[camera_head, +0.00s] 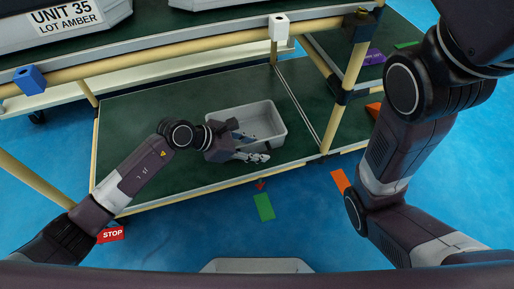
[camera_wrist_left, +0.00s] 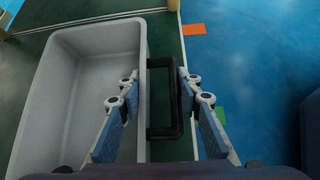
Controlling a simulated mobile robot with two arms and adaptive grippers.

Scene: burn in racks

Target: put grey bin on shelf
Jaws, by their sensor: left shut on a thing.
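The grey bin (camera_head: 262,114) is an empty open box over the green lower shelf (camera_head: 150,105), near its front edge and right end. I cannot tell whether it rests on the shelf or hangs just above. My left gripper (camera_head: 253,146) is shut on the bin's near side.
An upper shelf with grey bins, one labelled "UNIT 35 LOT AMBER" (camera_head: 66,14), overhangs the back. A cream post (camera_head: 345,95) stands right of the bin. Another grey container edge (camera_head: 257,265) shows at the bottom. The lower shelf is clear left of the bin.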

